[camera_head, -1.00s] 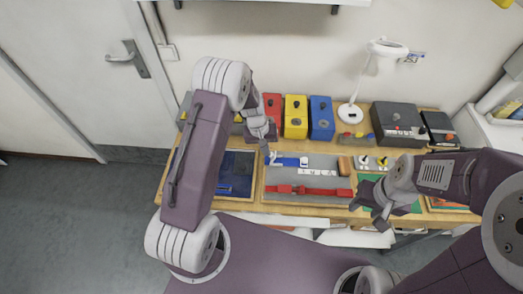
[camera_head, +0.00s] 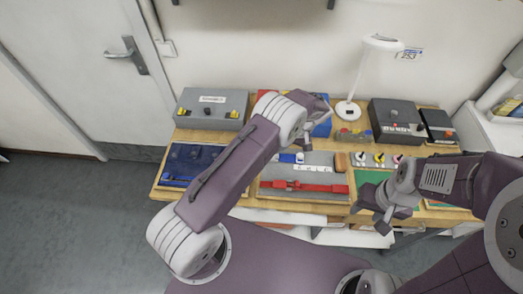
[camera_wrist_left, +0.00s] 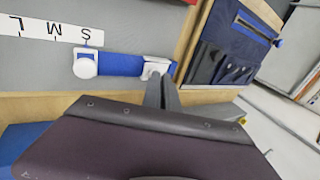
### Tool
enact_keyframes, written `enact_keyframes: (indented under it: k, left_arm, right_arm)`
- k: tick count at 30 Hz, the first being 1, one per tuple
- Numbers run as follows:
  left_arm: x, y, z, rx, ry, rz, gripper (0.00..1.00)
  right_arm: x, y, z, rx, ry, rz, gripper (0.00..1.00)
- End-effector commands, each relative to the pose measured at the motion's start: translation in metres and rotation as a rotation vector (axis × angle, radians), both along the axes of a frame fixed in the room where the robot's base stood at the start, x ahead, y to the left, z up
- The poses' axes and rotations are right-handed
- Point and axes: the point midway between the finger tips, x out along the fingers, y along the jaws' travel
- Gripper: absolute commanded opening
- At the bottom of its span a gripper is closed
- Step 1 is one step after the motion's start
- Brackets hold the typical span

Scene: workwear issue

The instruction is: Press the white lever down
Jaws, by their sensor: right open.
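A blue strap (camera_wrist_left: 120,66) lies on a grey tray, with a white round-ended piece (camera_wrist_left: 84,66) at one end and a smaller white lever-like piece (camera_wrist_left: 155,68) at the other. Part of the blue strap (camera_head: 288,158) also shows in the head view beside my left forearm. My left gripper (camera_wrist_left: 160,84) has its narrow fingers together, tips at or just over the smaller white piece; whether they touch is unclear. My left fingertips are hidden in the head view. My right gripper (camera_head: 381,220) is open and empty over the bench's front right.
A red strap (camera_head: 302,187) lies in front of the blue one. A size strip (camera_wrist_left: 50,30) is beside it. A blue pocketed pouch (camera_head: 190,162) is left, a grey box (camera_head: 212,108) behind it. A white lamp (camera_head: 348,108) and dark box (camera_head: 397,122) stand at the back.

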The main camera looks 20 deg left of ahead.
Motion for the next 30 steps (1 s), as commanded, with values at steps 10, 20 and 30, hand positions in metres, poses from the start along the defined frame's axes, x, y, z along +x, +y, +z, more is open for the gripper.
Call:
enact_keyframes:
  k: [10, 20, 30]
  left_arm:
    - [0.000, 0.000, 0.010, -0.004, -0.001, 0.001, 0.00]
    - [0.000, 0.000, 0.019, -0.004, 0.001, 0.001, 0.00]
    - [0.002, 0.007, 0.042, -0.005, -0.001, 0.002, 0.00]
  right_arm:
    - [0.000, 0.000, 0.007, 0.000, -0.002, 0.000, 0.46]
    - [0.000, 0.000, 0.012, 0.000, -0.001, 0.000, 0.46]
    - [0.000, 0.000, 0.028, 0.000, -0.001, 0.000, 0.46]
